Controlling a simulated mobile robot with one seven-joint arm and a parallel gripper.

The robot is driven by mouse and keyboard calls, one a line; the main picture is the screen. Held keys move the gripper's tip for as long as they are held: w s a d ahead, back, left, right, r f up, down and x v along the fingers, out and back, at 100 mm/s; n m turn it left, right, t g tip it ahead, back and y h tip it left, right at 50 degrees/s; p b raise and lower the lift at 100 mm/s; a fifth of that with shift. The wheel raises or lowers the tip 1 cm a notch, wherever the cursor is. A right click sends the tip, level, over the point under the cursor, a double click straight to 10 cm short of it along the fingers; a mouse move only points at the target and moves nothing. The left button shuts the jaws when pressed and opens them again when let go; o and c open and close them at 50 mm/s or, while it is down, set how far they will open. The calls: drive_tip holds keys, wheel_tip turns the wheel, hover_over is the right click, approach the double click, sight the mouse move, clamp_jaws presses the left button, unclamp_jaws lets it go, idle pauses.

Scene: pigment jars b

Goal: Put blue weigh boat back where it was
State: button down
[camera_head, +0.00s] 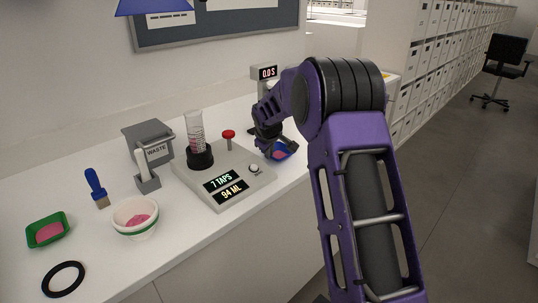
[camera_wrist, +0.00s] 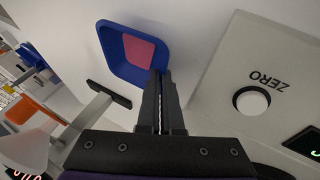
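The blue weigh boat (camera_head: 284,151) has pink powder in it and is at the right of the white counter, just beyond the grey station. In the wrist view, the blue boat (camera_wrist: 108,49) is at the top, left of the station's ZERO button. My gripper (camera_head: 272,147) is over the boat's near edge. In the wrist view, the fingers of my gripper (camera_wrist: 161,74) are close together with the boat's rim at their tips, and look shut on it. Whether the boat touches the counter is unclear.
The grey station (camera_head: 215,192) reads 7 TAPS and 94 ML and carries a graduated cylinder (camera_head: 196,130). A timer display (camera_head: 267,72) stands behind my gripper. Left are a waste bin (camera_head: 148,134), brush (camera_head: 95,184), white bowl (camera_head: 135,229), green weigh boat (camera_head: 64,225) and black ring (camera_head: 64,264).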

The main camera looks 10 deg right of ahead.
drive_tip(key=shift+f, duration=0.1)
drive_tip(key=shift+f, duration=0.15)
drive_tip(key=c, duration=1.1)
unclamp_jaws()
drive_tip(key=shift+r, duration=0.3)
drive_tip(key=v, duration=1.1)
drive_tip(key=shift+s+r+p, duration=0.25)
drive_tip(key=shift+r+p, duration=0.05)
drive_tip(key=shift+p, duration=0.1)
drive_tip(key=shift+a, duration=0.1)
